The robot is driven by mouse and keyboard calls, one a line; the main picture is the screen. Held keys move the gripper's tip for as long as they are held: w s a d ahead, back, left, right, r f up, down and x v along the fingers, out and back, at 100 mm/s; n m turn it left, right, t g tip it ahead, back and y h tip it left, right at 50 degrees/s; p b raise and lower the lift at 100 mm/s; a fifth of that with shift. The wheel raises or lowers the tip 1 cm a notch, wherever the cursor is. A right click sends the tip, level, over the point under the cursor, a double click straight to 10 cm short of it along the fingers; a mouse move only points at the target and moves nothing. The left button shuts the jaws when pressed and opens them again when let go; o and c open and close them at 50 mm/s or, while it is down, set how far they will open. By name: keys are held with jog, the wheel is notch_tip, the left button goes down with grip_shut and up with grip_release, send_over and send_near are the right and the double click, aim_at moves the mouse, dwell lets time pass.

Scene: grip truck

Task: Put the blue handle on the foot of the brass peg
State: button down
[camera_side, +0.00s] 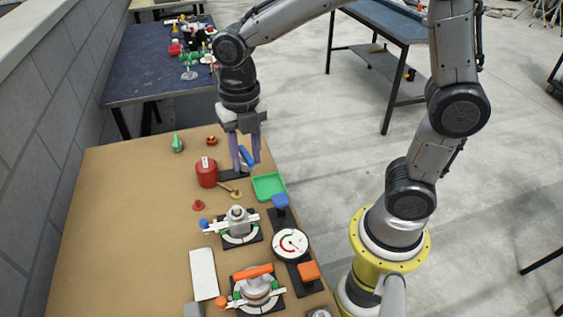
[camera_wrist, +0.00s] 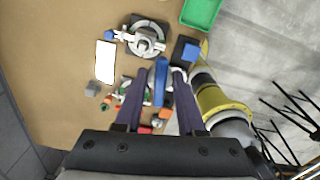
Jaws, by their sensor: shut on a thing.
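My gripper (camera_side: 247,163) hangs pointing down over the far right part of the brown table, its purple fingers shut on the blue handle (camera_side: 248,155). The handle is tilted in the side view; in the wrist view the blue handle (camera_wrist: 160,88) lies lengthwise between the fingers (camera_wrist: 160,75). The brass peg (camera_side: 228,188), a short rod with a round foot (camera_side: 236,194), is on the table just below and left of the gripper in the side view. I cannot make out the peg in the wrist view.
A red canister (camera_side: 206,174) stands left of the gripper, and a green tray (camera_side: 268,185) lies to the right. A dark plate (camera_side: 234,174) is under the fingers. Clamp fixtures (camera_side: 238,238) and a dial gauge (camera_side: 290,244) stand nearer.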

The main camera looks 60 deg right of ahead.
jog(key=w+d+f, duration=0.1)
jog(key=w+f, duration=0.2)
jog(key=w+d+f+m, duration=0.1)
jog(key=w+d+f, duration=0.1)
jog(key=w+f, duration=0.1)
jog(key=w+d+f+m, duration=0.1)
jog(key=w+d+f, duration=0.1)
jog(key=w+f, duration=0.1)
jog(key=shift+d+f, duration=0.2)
jog(key=shift+f, duration=0.55)
jog(key=shift+d+f, duration=0.25)
jog(key=shift+f, duration=2.5)
jog(key=shift+f, duration=1.5)
jog(key=shift+c, duration=0.5)
grip_release()
jog(key=shift+r, duration=0.1)
jog(key=shift+r, duration=3.65)
